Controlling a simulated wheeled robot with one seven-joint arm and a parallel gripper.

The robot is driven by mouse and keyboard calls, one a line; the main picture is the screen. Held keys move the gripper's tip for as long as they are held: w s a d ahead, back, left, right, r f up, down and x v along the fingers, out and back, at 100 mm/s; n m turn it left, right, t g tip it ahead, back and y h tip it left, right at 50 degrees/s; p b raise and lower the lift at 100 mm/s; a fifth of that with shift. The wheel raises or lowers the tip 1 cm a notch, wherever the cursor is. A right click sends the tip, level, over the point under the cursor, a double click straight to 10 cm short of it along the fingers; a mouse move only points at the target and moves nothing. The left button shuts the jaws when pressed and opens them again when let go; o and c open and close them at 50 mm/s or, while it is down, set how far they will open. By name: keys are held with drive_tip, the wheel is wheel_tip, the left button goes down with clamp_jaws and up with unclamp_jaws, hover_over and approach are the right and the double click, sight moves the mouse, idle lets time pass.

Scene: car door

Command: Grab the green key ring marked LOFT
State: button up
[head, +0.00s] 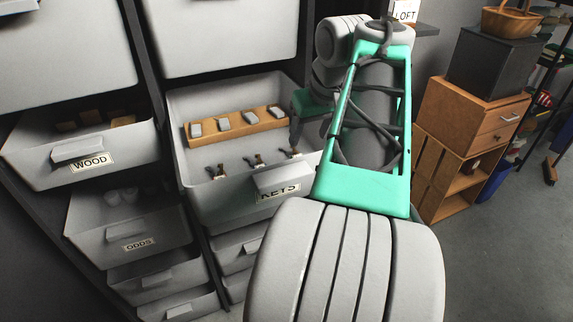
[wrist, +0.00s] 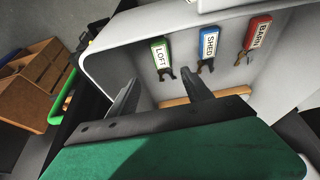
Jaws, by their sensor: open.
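The green key ring (wrist: 162,57) with a white LOFT tag lies in the open drawer (head: 228,200) labelled KEYS. In the wrist view it is the leftmost of three, with its key pointing toward my fingers. A blue SHED key ring (wrist: 208,48) and a red BARN key ring (wrist: 256,38) lie to its right. My gripper (wrist: 159,77) is open and empty, with its fingers apart just short of the LOFT key. In the head view my gripper (head: 296,132) is over the drawer's right side, and the tag colours cannot be made out there.
A wooden strip with pale blocks (head: 238,125) crosses the drawer behind the keys. The drawer walls stand close around my gripper. An open WOOD drawer (head: 80,160) and an ODDS drawer (head: 130,235) are to the left. A wooden cabinet (head: 465,150) stands to the right.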

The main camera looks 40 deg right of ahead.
sight(300, 154)
drive_tip(key=shift+b+x, duration=0.45)
drive_tip(key=shift+x, duration=0.7)
drive_tip(key=x, duration=0.2)
drive_tip(key=b+x, duration=0.1)
drive_tip(key=x, duration=0.3)
drive_tip(key=shift+w+a+f, duration=0.1)
drive_tip(key=shift+w+a, duration=0.15)
drive_tip(key=shift+a, duration=0.1)
drive_tip(key=shift+w+d+f, duration=0.15)
drive_tip(key=shift+w+f, duration=0.05)
drive_tip(key=shift+f, duration=0.2)
drive_tip(key=shift+c, duration=0.2)
clamp_jaws()
